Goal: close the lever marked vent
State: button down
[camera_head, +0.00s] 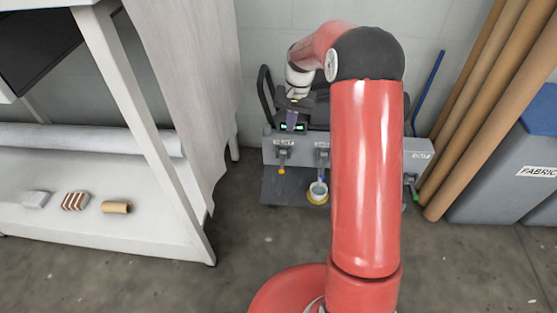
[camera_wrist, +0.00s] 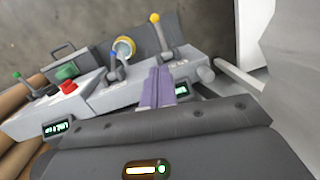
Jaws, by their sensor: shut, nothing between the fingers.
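A grey press unit (camera_head: 262,150) carries a row of levers on its front. The leftmost lever (camera_head: 282,160) has a yellow knob and hangs downward; it also shows in the wrist view (camera_wrist: 163,38). The label above it looks like "VENT" but is too small to read surely. A blue-tipped lever (camera_head: 321,165) is in the middle, and a green-tipped one (camera_head: 414,190) is at right. My gripper (camera_head: 292,117) is above and behind the yellow-knobbed lever, near the small green displays. In the wrist view its purple fingers (camera_wrist: 157,70) are together and empty, apart from the lever's knob.
A red button (camera_wrist: 68,87) sits on the unit. A yellow-rimmed cup (camera_head: 317,192) stands below the middle lever. A white table (camera_head: 150,185) with hanging cloth is left. Cardboard tubes (camera_head: 480,100) and a grey fabric bin (camera_head: 500,195) are right. The floor in front is open.

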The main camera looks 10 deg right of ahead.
dwell(0.3)
jog(key=b, duration=0.1)
send_over(282, 166)
jog(key=w+d, duration=0.2)
jog(key=w, duration=0.1)
notch_tip(282, 166, down, 10)
jog(key=shift+s+a+f+b, duration=0.3)
jog(key=shift+s+f, duration=0.2)
jog(key=shift+s, duration=0.1)
jog(key=shift+s+a+f+b, duration=0.15)
jog(key=shift+s+a+f, duration=0.1)
jog(key=shift+s+f, duration=0.3)
jog(key=shift+s+a+f, duration=0.2)
jog(key=shift+s, duration=0.15)
jog(key=shift+f, duration=0.1)
